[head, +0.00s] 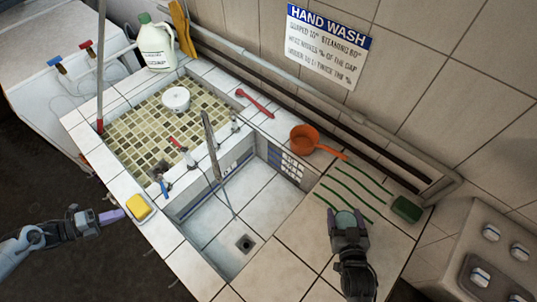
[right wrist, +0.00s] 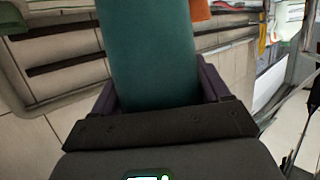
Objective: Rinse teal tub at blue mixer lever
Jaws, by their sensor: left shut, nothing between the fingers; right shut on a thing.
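The teal tub (head: 345,217) is at the right of the sink, over the tiled counter by the green lines. My right gripper (head: 348,232) is shut on it. In the right wrist view the teal tub (right wrist: 148,60) stands between the fingers of my right gripper (right wrist: 155,95). A blue mixer lever (head: 164,186) is on the ledge between the two basins, with a red lever (head: 176,143) behind it. A long spout (head: 212,145) rises near them and slants over the front basin. My left gripper (head: 117,215) is shut and empty, left of the yellow sponge.
The front basin (head: 215,235) is empty, with a drain. The mosaic basin (head: 130,130) holds a white round container (head: 176,99). An orange dipper (head: 305,138), red brush (head: 255,102), green sponge (head: 406,209) and yellow sponge (head: 139,207) lie around the edges. A white jug (head: 157,45) stands behind.

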